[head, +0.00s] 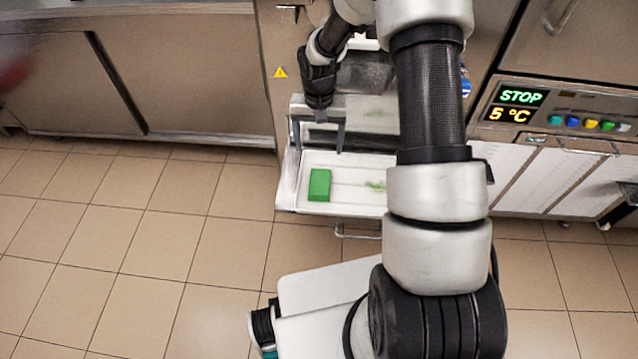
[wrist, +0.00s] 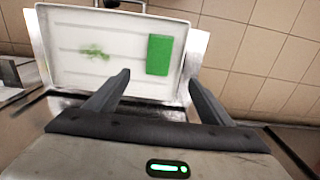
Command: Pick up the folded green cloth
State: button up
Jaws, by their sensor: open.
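The folded green cloth (head: 320,185) is a bright green rectangular block lying flat on a white tray (head: 345,172), near its left side. In the wrist view the cloth (wrist: 159,55) lies on the right part of the tray (wrist: 65,75). My gripper (head: 318,144) is open and empty, its fingers pointing toward the tray. In the wrist view the cloth shows just beyond the fingertips of my gripper (wrist: 159,78), between their lines. The gripper is apart from the cloth. My arm hides the right part of the tray in the head view.
Green smears (wrist: 94,52) mark the tray beside the cloth. The tray juts from the front of a machine. A control panel (head: 535,108) reading STOP and 5 °C is at the right. Metal cabinets (head: 190,65) stand at the left. The tiled floor (head: 130,225) in front is clear.

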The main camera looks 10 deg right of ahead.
jog(key=b, duration=0.2)
send_over(320, 182)
jog(key=f, duration=1)
jog(key=shift+w+a+f, duration=0.15)
jog(key=shift+w+f, duration=0.05)
jog(key=shift+f, duration=0.1)
jog(key=shift+s+f+b, duration=0.2)
jog(key=shift+f+b, duration=0.25)
jog(key=shift+f, duration=2.2)
jog(key=c, duration=1.1)
